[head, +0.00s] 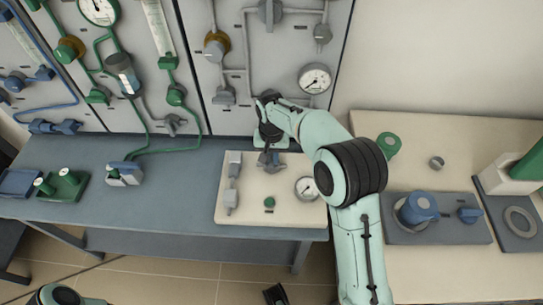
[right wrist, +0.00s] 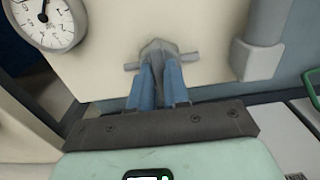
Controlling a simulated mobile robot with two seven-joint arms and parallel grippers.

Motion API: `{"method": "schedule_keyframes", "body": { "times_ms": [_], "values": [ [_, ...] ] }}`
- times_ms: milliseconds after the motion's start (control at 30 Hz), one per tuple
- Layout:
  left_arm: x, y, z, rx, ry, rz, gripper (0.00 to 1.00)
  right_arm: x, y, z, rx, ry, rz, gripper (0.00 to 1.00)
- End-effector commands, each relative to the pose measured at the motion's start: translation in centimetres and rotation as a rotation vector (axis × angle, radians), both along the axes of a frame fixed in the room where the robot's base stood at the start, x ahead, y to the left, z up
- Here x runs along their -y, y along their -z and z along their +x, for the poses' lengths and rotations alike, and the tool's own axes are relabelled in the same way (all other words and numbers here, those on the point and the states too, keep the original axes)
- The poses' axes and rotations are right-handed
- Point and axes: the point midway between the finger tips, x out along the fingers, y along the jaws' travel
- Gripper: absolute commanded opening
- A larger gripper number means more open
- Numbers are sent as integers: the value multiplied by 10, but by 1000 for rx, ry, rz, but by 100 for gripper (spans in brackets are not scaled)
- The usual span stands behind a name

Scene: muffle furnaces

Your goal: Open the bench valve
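The bench valve (head: 269,160) is a small grey valve with a bar-like handle on a cream panel (head: 240,215) lying on the blue-grey bench. In the right wrist view the grey valve handle (right wrist: 160,48) stands between the blue fingers of my right gripper (right wrist: 159,75). The fingers are close together and appear shut on the handle. In the head view my right arm reaches over the bench and partly hides its gripper at the valve.
A gauge (head: 307,188), a green knob (head: 269,203) and grey fittings (head: 233,180) sit on the same panel. Upright panels with pipes and valves stand behind. A blue valve (head: 418,208) is on the right counter.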

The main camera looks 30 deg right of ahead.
Motion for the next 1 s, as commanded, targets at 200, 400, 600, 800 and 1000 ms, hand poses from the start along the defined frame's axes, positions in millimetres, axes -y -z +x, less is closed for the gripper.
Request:
{"method": "schedule_keyframes", "body": {
  "times_ms": [200,400,600,800,1000],
  "values": [
    [0,-1,0,-1,0,0,43,0,-1,0,0,13,0,0],
    [0,-7,-2,-8,2,-1,43,-1,-2,0,-1,83,1,0],
    [0,-18,-2,-14,3,-2,43,-1,-3,1,-1,226,0,0],
    [0,-32,3,-9,3,-1,43,-2,-3,1,-1,412,0,0],
    [0,-45,7,-3,3,-2,43,-2,-4,2,0,603,0,0]
  ]
}}
